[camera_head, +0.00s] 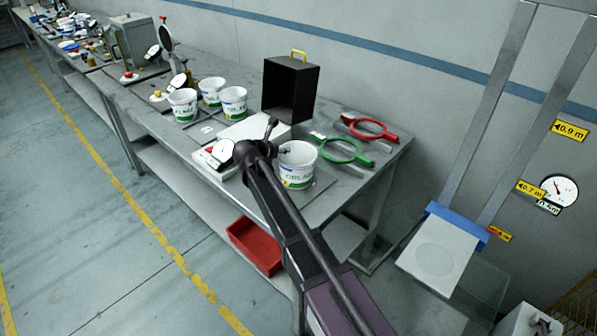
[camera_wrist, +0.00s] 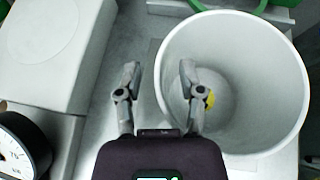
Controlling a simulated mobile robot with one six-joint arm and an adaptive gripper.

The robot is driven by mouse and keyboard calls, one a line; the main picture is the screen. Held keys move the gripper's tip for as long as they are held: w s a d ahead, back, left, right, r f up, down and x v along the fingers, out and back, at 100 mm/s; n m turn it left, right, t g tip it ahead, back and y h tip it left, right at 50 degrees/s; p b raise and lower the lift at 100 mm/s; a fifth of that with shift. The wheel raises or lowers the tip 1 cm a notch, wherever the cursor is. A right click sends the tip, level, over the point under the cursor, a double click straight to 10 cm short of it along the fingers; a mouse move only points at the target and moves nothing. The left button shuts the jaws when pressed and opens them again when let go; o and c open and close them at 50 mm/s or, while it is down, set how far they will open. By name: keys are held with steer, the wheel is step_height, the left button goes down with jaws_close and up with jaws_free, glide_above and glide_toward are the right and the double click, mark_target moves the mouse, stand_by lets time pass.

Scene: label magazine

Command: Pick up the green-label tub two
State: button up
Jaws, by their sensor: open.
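A white open tub (camera_head: 298,165) with a green label stands at the near end of the bench, beside my gripper (camera_head: 279,141). In the wrist view the same tub (camera_wrist: 270,75) is seen from above and looks empty, apart from a small yellow patch beside my right finger. My gripper (camera_wrist: 159,75) is open there. Its right finger overlaps the tub's opening and its left finger is outside, with the near wall between them. I cannot tell the fingers' height against the rim. Three similar tubs (camera_head: 183,105) (camera_head: 211,91) (camera_head: 234,103) stand farther back; their numbers are unreadable.
A white scale (camera_head: 221,153) with a dial sits left of my gripper, by a pale box (camera_head: 250,127). A black box (camera_head: 290,88) with a yellow handle stands behind. Green (camera_head: 343,150) and red (camera_head: 369,129) ring tools lie right. A red bin (camera_head: 254,246) is below.

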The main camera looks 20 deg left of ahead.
steer(key=shift+c, duration=0.2)
jaws_close()
steer(key=shift+r, duration=0.15)
stand_by(0.4)
step_height(320, 180, up, 4)
steer(key=p, duration=0.3)
steer(key=shift+f+p, duration=0.25)
steer(key=shift+p, duration=0.1)
steer(key=s+d+r+p, duration=0.1)
steer(key=s+d, duration=0.7)
steer(key=s, duration=0.6)
steer(key=shift+r, duration=0.1)
